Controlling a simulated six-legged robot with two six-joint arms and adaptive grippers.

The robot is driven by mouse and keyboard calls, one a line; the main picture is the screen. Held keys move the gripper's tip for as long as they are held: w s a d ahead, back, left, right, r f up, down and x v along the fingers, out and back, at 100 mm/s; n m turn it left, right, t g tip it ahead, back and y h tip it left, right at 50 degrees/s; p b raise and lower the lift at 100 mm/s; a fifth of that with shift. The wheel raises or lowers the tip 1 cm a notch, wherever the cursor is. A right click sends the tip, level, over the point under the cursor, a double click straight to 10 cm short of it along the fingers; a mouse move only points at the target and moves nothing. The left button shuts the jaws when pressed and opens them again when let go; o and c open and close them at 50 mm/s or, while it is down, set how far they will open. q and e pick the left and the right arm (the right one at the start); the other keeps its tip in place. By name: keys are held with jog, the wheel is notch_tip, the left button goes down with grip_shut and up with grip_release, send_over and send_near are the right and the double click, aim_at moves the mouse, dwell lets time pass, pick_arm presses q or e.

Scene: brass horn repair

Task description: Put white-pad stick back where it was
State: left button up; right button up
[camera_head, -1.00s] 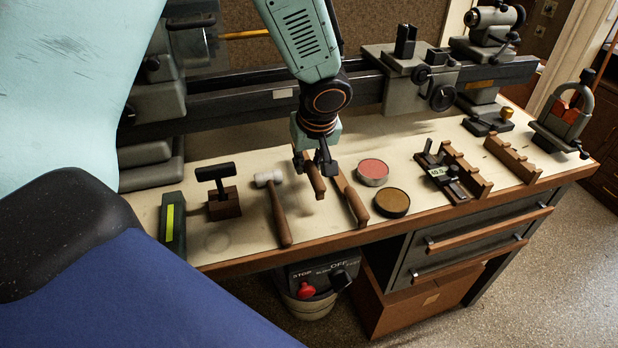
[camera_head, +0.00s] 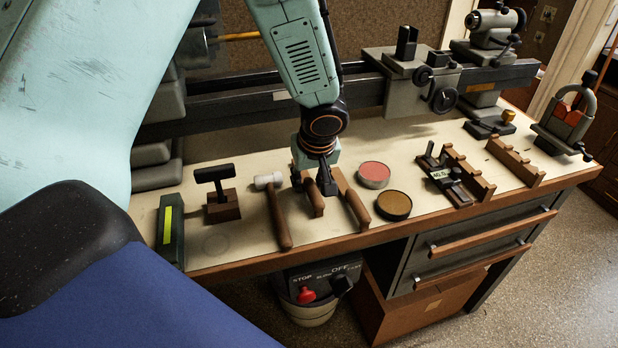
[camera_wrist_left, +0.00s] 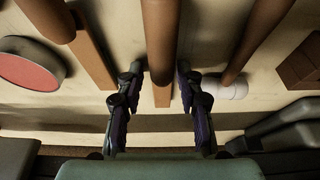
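Two brown-handled sticks lie on the bench, a middle stick (camera_head: 316,203) and one to its right (camera_head: 356,208). Any white pad is hidden, so I cannot tell by colour which is the white-pad stick. My left gripper (camera_head: 312,184) is low over the middle stick. In the left wrist view my left gripper (camera_wrist_left: 160,84) has its fingers spread on both sides of the middle stick (camera_wrist_left: 162,40), with gaps beside its flat wooden part. The stick appears to rest on the bench top. My right gripper is out of view.
A white-headed hammer (camera_head: 277,212) lies close left of the middle stick. A red-topped tin (camera_head: 374,174) and a brown-topped tin (camera_head: 394,205) stand to the right, near a caliper (camera_head: 444,176) and notched wooden racks (camera_head: 515,161). The bench's front edge (camera_head: 300,252) is close.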

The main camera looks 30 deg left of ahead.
pick_arm(q)
jog(key=shift+o, duration=0.6)
jog(key=shift+r, duration=0.1)
jog(key=shift+r+p, duration=0.2)
jog(key=shift+p, duration=0.15)
jog(key=p+v, duration=0.3)
jog(key=v, duration=0.8)
jog(key=shift+r, duration=0.4)
jog(key=shift+s+d, duration=0.1)
jog(key=shift+s, duration=0.1)
jog(key=shift+f, duration=0.1)
